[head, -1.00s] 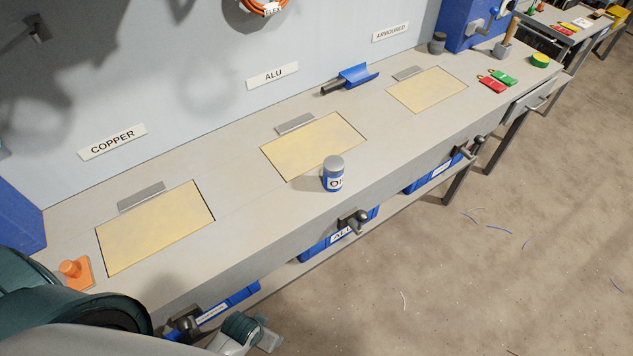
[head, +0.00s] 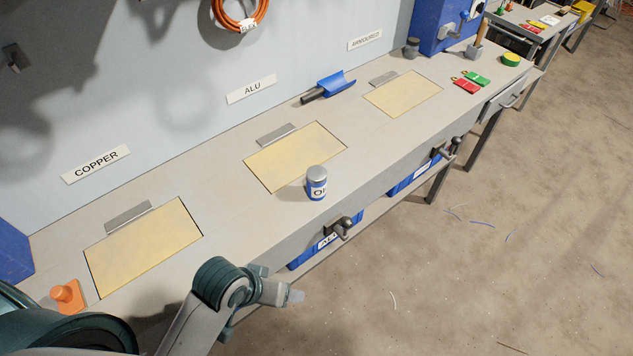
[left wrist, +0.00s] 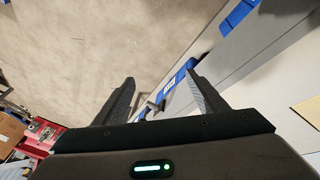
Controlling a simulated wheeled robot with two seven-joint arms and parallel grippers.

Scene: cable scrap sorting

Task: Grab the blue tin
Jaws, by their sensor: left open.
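The blue tin (head: 316,188) stands upright on the workbench, near its front edge beside the middle yellow panel. It has a grey lid and a white label with dark letters, partly turned away. My left gripper (head: 295,296) is in front of the bench edge, below the tin in the head view and apart from it. In the left wrist view my left gripper (left wrist: 163,96) is open, with nothing between its fingers. I cannot make out the tin in that view. My right gripper is not in view.
A blue bin (head: 318,245) sits below. Bench top around the tin is clear.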

